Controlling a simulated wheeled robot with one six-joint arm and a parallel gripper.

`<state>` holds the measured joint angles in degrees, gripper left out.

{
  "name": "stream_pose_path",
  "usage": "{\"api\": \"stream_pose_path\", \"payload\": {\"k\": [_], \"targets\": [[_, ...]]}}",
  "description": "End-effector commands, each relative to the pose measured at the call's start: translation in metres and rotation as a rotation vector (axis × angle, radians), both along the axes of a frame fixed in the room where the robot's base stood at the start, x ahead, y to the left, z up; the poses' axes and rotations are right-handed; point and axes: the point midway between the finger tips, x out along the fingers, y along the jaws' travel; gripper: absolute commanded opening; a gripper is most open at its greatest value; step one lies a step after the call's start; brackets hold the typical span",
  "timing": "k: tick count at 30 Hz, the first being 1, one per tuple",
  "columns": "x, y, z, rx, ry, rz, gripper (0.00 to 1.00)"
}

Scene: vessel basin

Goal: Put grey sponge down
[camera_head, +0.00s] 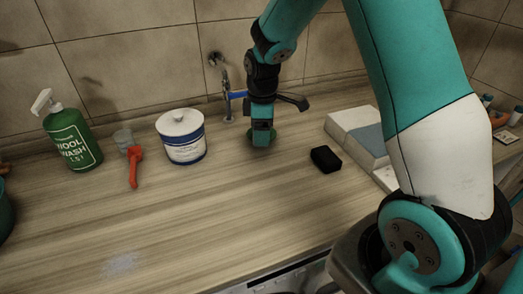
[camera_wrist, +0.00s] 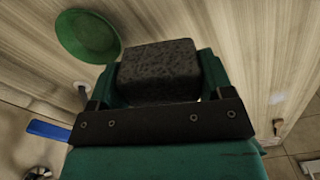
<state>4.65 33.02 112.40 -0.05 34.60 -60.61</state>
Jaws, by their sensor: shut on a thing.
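My gripper (camera_head: 262,138) points down, low over the wooden counter near the tap. In the wrist view my gripper (camera_wrist: 158,82) is shut on the grey sponge (camera_wrist: 158,70), a dark speckled block between its two green fingers. The held sponge cannot be made out in the head view, where the gripper hides it. Whether it touches the counter cannot be told.
A green round dish (camera_wrist: 88,36) lies close beside the gripper. A black block (camera_head: 326,158) lies on the counter (camera_head: 200,220) to the right. A blue-handled tap (camera_head: 226,92) stands behind; a white tub (camera_head: 182,140) stands left. The front counter is clear.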

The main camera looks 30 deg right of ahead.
Motion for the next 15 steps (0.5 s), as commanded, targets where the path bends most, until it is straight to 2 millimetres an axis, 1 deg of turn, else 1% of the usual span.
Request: {"api": "stream_pose_path", "payload": {"k": [1, 4, 6, 11, 15], "targets": [[-0.001, 0.001, -0.013, 0.001, 0.008, 0.001, 0.51], [-0.001, 0.001, -0.032, 0.000, 0.006, 0.001, 0.51], [0.000, 0.001, -0.041, 0.000, 0.002, 0.001, 0.51], [0.000, 0.001, -0.055, 0.000, 0.004, 0.001, 0.51], [0.000, 0.001, -0.076, 0.000, 0.004, 0.001, 0.51]]}}
